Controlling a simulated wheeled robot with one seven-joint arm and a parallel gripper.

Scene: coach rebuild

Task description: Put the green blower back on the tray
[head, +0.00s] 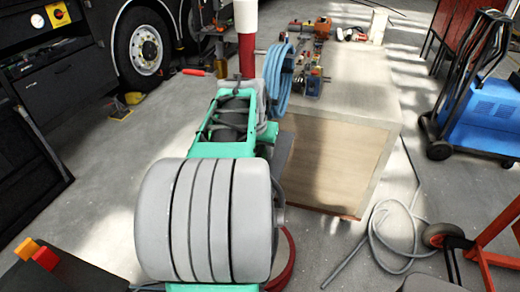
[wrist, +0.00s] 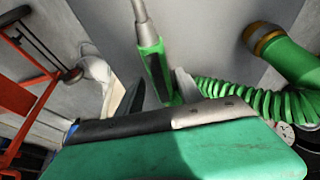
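In the wrist view, a bright green handled piece (wrist: 155,72) with a grey, tapering end lies over a flat grey surface (wrist: 215,30). A green ribbed hose (wrist: 245,98) and a green tube with a brass-coloured ring (wrist: 285,58) lie to its right. I cannot tell which of these belong to the green blower. My gripper (wrist: 160,92) shows as two fingers standing apart, with the handled piece's lower end between or just beyond them; contact is unclear. My teal housing fills the lower wrist view. My own arm hides the gripper in the head view. I cannot identify the tray for certain.
A blue wheeled machine (head: 485,110) stands right. A grey cable (head: 385,235) and an orange wheeled frame (head: 495,250) are nearer. Black cabinets (head: 60,85) stand left.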

